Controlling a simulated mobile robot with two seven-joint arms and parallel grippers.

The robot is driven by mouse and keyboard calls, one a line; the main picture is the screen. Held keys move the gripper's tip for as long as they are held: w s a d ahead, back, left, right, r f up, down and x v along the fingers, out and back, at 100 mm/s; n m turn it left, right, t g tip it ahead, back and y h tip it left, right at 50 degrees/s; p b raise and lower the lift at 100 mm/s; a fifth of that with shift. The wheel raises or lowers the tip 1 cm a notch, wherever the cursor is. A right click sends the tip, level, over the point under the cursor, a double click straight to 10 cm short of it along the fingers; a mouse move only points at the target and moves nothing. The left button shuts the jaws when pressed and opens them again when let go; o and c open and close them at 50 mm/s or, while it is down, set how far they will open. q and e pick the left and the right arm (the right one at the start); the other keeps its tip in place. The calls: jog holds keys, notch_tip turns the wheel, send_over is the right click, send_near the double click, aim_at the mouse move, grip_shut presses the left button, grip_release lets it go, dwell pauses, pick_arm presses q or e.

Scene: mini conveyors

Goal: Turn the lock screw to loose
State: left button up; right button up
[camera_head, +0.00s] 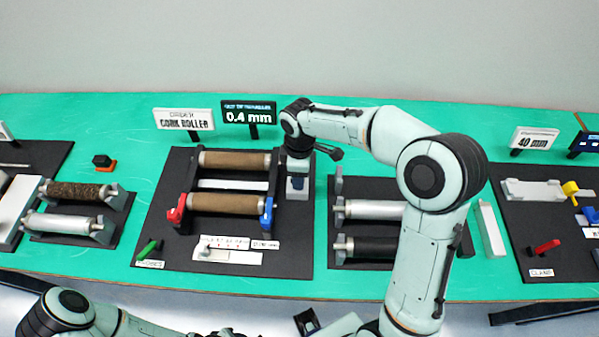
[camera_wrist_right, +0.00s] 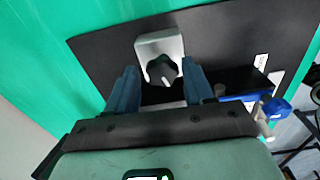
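The lock screw is a black knob (camera_wrist_right: 162,70) on a pale grey block (camera_wrist_right: 148,47) in the right wrist view. My right gripper (camera_wrist_right: 160,80) is open, with one blue finger on each side of the knob. Gaps show between the fingers and the knob, and I see no contact. In the head view the right gripper (camera_head: 298,165) points down over the grey block (camera_head: 297,190) at the right edge of the cork roller unit. The knob is hidden there by the gripper and wrist.
A sign (camera_head: 249,117) reading 0.4 mm stands behind. A silver and a black roller (camera_head: 375,247) lie to the right, partly behind my right arm.

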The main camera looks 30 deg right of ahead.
jog(key=shift+o, duration=0.3)
pick_arm(q)
jog(key=shift+w+r+p, duration=0.35)
jog(key=shift+r+p, duration=0.1)
jog(key=shift+r, duration=0.1)
jog(key=shift+w+r+p, duration=0.35)
jog(key=shift+r+p, duration=0.1)
jog(key=shift+r, duration=0.1)
pick_arm(e)
notch_tip(320, 180, up, 13)
jog(key=shift+r, duration=0.15)
jog(key=shift+s, duration=0.1)
